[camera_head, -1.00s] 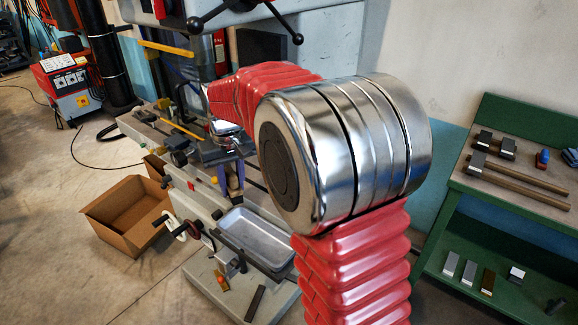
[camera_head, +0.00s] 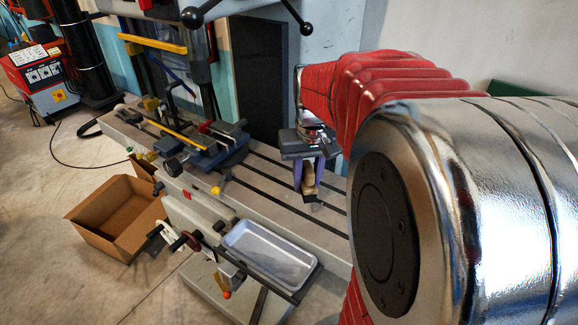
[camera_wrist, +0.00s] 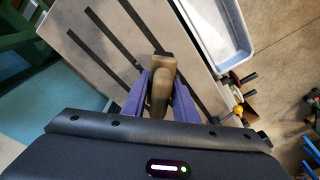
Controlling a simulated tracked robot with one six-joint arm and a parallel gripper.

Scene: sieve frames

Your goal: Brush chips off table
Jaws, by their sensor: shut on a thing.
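My gripper (camera_head: 307,180) with purple fingers is shut on a brush (camera_head: 310,174) with a tan wooden handle. The brush points down over the slotted machine table (camera_head: 265,172), right of the vise. In the wrist view, the brush (camera_wrist: 160,92) sits between both fingers (camera_wrist: 162,75) above the pale table (camera_wrist: 185,42). I cannot tell whether its dark lower end touches the table. Chips are too small to make out. My arm hides the right end of the table in the head view.
A blue-grey vise (camera_head: 222,148) stands on the table's left part. A metal tray (camera_head: 268,252) hangs below the front edge, with handwheels (camera_head: 183,240) beside it. An open cardboard box (camera_head: 105,225) lies on the floor. A dark column (camera_head: 258,75) stands behind the table.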

